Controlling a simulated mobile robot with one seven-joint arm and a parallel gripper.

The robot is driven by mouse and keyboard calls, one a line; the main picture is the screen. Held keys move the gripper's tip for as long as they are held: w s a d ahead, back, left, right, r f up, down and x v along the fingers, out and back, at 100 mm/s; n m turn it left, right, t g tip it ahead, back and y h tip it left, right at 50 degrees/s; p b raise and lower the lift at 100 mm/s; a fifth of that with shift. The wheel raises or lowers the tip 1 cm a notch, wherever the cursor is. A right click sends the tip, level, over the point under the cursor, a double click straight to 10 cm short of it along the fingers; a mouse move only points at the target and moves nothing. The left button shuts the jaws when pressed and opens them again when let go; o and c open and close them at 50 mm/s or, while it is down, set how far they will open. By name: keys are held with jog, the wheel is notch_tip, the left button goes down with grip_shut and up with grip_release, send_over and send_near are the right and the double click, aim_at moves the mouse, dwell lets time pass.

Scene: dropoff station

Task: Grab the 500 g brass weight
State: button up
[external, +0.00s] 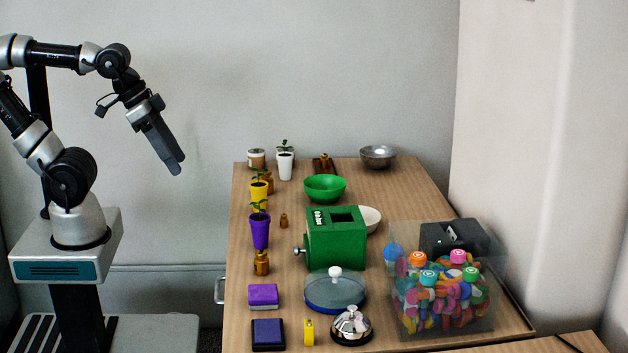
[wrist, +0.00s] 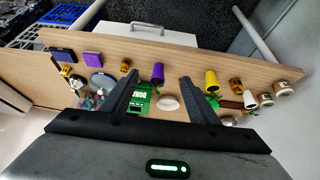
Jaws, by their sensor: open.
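Several brass weights stand on the wooden table; no marking is readable, so I cannot tell which is 500 g. A large brass weight (external: 262,263) stands in front of the purple pot, and it also shows in the wrist view (wrist: 125,66). A small brass weight (external: 284,220) stands right of the purple pot. Another brass weight (external: 268,182) is partly hidden behind the yellow pot; it shows in the wrist view (wrist: 235,84). One more brass piece (external: 324,161) sits on a dark brown holder at the back. My gripper (external: 177,170) is open and empty, raised left of the table; its fingers show in the wrist view (wrist: 161,77).
A purple pot (external: 260,231), yellow pot (external: 258,192) and white pot (external: 285,166) line the left side. A green box (external: 335,248), glass-covered dish (external: 335,292), bell (external: 352,327) and clear bin of colourful items (external: 441,310) crowd the front and right. A green bowl (external: 324,188) stands behind.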

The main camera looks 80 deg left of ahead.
jog(key=w+a+r+g+p, duration=0.1)
jog(key=w+a+r+p, duration=0.1)
jog(key=w+a+r, duration=0.3)
jog(key=n+g+p, duration=0.3)
jog(key=g+p, duration=0.2)
jog(key=p, duration=0.2)
send_over(266, 171)
notch_tip(266, 171, down, 8)
jog(key=r, duration=0.1)
notch_tip(266, 171, down, 12)
jog(key=b, duration=0.3)
jog(key=shift+w+f, duration=0.1)
jog(key=shift+f, duration=0.05)
jog(key=shift+f+b, duration=1.1)
jog(key=shift+f, duration=1.7)
jog(key=shift+r, duration=0.1)
grip_shut()
